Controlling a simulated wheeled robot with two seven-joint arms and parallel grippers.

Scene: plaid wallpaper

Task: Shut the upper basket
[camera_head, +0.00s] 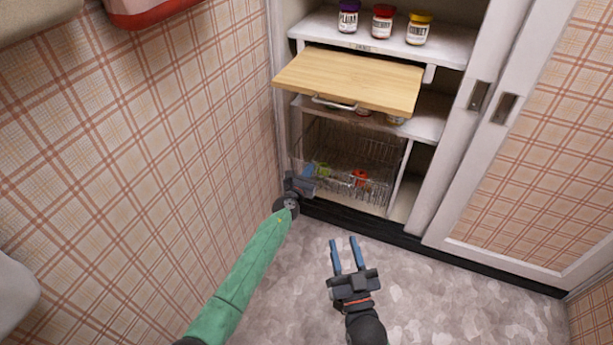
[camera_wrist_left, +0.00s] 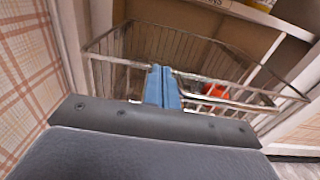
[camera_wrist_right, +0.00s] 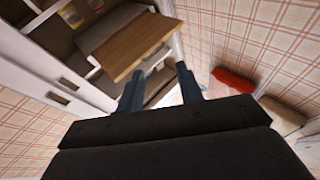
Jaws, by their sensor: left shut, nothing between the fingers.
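A wire basket (camera_head: 375,150) sits low in the open cabinet, below the wooden board. In the left wrist view the basket (camera_wrist_left: 205,52) fills the middle, with its front rim just beyond my fingers. My left gripper (camera_head: 308,178) is shut and empty at the basket's front left corner. In the left wrist view its blue fingers (camera_wrist_left: 161,85) overlap the front wires; whether they touch is unclear. A red-orange item (camera_head: 359,177) and a yellow-green item (camera_head: 321,169) lie low in the basket area. My right gripper (camera_head: 346,256) is open and empty above the floor.
A wooden board (camera_head: 350,78) with a metal handle (camera_head: 334,103) juts out above the basket. Several jars (camera_head: 382,22) stand on the top shelf. Sliding doors (camera_head: 540,140) are at right, a plaid wall (camera_head: 150,130) close at left. The floor (camera_head: 450,295) is clear.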

